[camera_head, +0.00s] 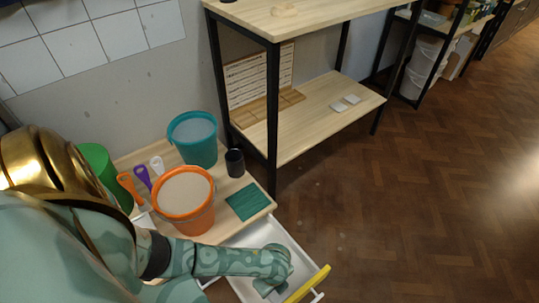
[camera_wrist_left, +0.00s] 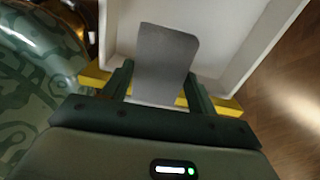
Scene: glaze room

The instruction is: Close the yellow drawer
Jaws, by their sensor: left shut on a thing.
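The drawer (camera_head: 238,287) is white inside with a yellow front bar (camera_head: 308,285), and it is pulled out from under the wooden worktop. My left gripper (camera_head: 272,272) is over the open drawer, just left of the yellow bar. In the left wrist view my left gripper (camera_wrist_left: 158,90) is shut on a flat grey piece (camera_wrist_left: 166,48) with rounded corners. The yellow bar (camera_wrist_left: 228,104) runs behind the fingers there, and I cannot tell whether they touch it. My right gripper is out of view.
The worktop (camera_head: 222,228) holds an orange bucket (camera_head: 184,212), a teal bucket (camera_head: 194,150), a dark cup (camera_head: 235,163), a green mat (camera_head: 247,200) and several handled tools. A wooden shelf unit (camera_head: 320,118) stands behind. The floor at right is clear.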

